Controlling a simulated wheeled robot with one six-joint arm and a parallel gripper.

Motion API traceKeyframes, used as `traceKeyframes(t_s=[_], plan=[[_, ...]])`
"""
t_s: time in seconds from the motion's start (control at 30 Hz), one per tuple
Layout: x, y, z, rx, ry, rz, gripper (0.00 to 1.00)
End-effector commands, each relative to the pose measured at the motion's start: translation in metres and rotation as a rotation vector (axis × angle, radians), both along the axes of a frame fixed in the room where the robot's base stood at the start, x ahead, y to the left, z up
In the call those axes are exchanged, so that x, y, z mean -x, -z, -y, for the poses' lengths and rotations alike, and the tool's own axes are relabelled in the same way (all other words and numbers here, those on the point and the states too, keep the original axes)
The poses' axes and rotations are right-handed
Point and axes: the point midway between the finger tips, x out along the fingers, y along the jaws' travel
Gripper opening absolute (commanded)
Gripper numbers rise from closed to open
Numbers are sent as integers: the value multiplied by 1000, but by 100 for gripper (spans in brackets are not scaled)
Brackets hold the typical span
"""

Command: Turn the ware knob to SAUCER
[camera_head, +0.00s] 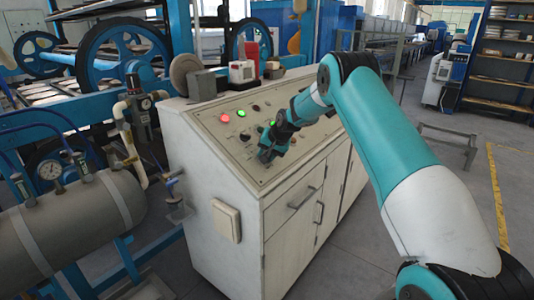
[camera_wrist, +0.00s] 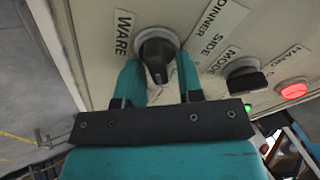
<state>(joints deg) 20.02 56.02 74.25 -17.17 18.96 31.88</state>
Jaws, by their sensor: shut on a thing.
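The ware knob (camera_wrist: 156,50) is black on a grey round base, beside the printed WARE label (camera_wrist: 123,33) in the wrist view. DINNER (camera_wrist: 216,20) and SIDE (camera_wrist: 214,47) labels stand to its right; I see no SAUCER label. My gripper (camera_wrist: 158,66) has one teal finger on each side of the knob's grip and is shut on it. In the head view my gripper (camera_head: 267,153) is at the near end of the sloped control panel (camera_head: 240,148) and hides the knob.
The mode knob (camera_wrist: 246,78) and a lit red button (camera_wrist: 293,90) are close to the right of my gripper in the wrist view. In the head view, a grey tank (camera_head: 85,220) with pipes stands left of the white cabinet (camera_head: 225,250).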

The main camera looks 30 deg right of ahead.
Motion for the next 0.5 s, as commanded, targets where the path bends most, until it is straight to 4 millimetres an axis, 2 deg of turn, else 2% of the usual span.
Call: traceKeyframes(t_s=[0.43, 0.47, 0.5], plan=[[-1, -3, 1, -3, 12, 6, 11], [-1, -3, 1, -3, 12, 6, 36], [-1, -3, 1, -4, 12, 5, 40]])
